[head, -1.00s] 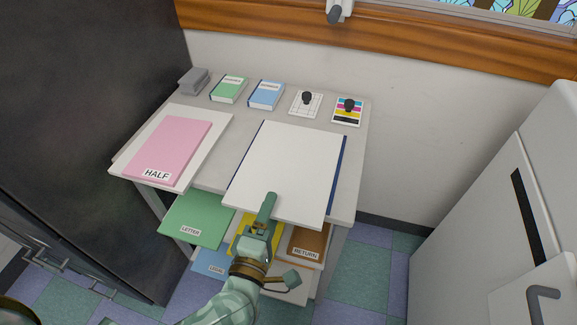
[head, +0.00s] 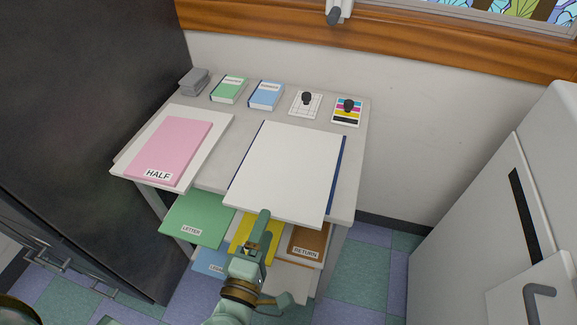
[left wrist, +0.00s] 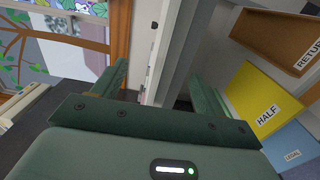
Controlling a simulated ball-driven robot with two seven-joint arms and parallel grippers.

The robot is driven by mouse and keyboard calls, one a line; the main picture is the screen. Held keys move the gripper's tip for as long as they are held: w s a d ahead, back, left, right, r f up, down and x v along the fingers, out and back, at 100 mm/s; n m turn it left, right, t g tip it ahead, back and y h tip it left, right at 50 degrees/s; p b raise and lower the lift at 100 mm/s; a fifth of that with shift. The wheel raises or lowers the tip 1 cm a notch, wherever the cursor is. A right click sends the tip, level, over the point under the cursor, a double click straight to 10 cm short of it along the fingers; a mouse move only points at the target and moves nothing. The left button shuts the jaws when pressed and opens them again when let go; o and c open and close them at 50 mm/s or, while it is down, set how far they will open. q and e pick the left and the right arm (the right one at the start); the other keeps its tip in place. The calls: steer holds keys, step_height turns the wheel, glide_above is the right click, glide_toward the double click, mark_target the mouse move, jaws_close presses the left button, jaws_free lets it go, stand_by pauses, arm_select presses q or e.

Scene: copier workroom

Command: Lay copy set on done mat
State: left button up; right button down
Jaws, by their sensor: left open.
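The copy set (head: 287,170), a large white stack of paper, lies flat on the right half of the table. My right gripper is not in view.
A pink sheet labelled HALF (head: 168,150) lies on a white board at the table's left. Labelled shelves, including green LETTER (head: 197,218) and brown RETURN (head: 308,240), sit below.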

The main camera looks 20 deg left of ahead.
arm_select(q)
steer(key=shift+s+d, duration=0.1)
steer(key=shift+s, duration=1.8)
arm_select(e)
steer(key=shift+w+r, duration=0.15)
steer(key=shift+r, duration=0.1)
arm_select(q)
steer(key=s+d+p, duration=0.1)
steer(key=s+p, duration=0.2)
steer(key=s, duration=1.3)
steer(key=shift+s, duration=0.15)
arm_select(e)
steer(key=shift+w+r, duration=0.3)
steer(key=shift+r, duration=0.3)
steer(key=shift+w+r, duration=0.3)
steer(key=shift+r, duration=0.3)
